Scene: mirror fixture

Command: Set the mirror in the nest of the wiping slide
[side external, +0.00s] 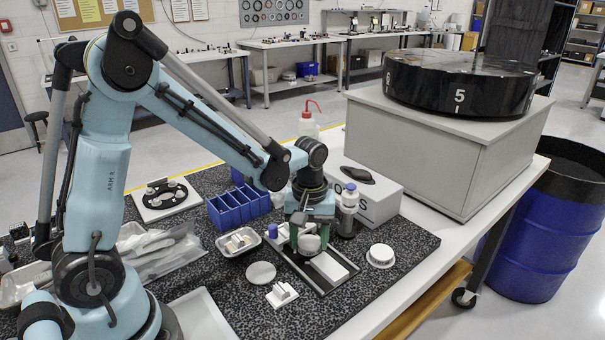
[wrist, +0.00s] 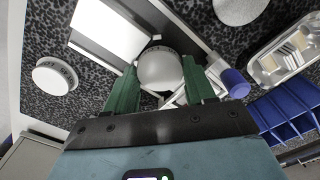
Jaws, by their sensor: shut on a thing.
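My gripper (side external: 311,242) has green fingers, shut on the round pale mirror (side external: 309,244). In the wrist view the mirror (wrist: 161,69) sits between the two fingertips (wrist: 161,67). The wiping slide (side external: 320,285) is a dark-framed rail on the speckled mat, with a white pad (side external: 330,267) towards its near end. The mirror is over the slide's middle, beside the pad. In the wrist view the pad (wrist: 108,28) lies to the mirror's upper left. A pale bracket (wrist: 176,96) shows partly behind the mirror and right finger. The nest is mostly hidden; I cannot tell whether the mirror touches it.
A round white lidded piece (side external: 380,256) stands right of the slide. A blue bin rack (side external: 238,207), metal tray (side external: 239,242), pale disc (side external: 261,273) and small white block (side external: 282,294) lie left. A grey box (side external: 365,192) and bottle (side external: 348,205) stand close behind.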

